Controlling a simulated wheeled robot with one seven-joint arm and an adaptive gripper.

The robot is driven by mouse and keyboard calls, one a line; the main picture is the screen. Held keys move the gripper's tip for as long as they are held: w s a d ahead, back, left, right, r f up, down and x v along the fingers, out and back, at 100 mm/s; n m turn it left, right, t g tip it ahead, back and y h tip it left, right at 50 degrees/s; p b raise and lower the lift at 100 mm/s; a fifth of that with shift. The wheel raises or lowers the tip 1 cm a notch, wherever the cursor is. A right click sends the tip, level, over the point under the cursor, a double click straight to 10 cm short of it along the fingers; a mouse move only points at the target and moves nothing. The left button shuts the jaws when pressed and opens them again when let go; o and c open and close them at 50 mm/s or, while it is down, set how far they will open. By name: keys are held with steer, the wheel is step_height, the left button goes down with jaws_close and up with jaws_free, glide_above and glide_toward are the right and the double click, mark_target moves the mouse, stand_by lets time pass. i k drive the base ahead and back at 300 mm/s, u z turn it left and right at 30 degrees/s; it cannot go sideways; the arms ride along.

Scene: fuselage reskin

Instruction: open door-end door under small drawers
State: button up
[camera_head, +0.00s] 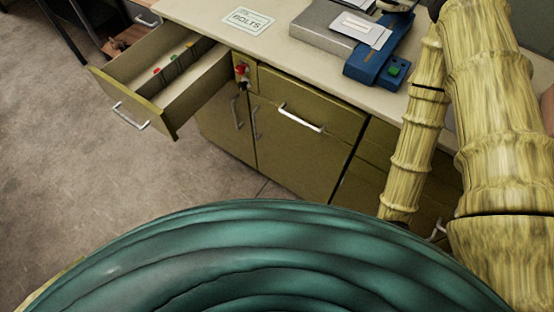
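A yellow-green cabinet has a pale worktop (285,55). A small drawer (135,92) at its left end stands pulled out, with dividers and red and green bits inside. Below and right of it, a cabinet door (222,128) with an upright silver handle (236,113) looks shut. Beside it, a second door (290,155) has an upright handle (255,122) near its left edge and also looks shut. A wide shut drawer (325,100) with a silver handle lies above that door. My yellow, ringed arm comes down at the right; my gripper does not show.
The pulled-out drawer juts over the floor (70,170) at the left. A red knob (240,68) sits on the cabinet front. A sign (248,20) and a blue-grey device (372,60) are on the worktop. My green body fills the bottom. Floor before the doors looks clear.

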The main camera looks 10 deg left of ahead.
mark_target(310, 164)
steer(key=z, duration=0.1)
steer(key=k, duration=0.8)
steer(key=u, duration=0.95)
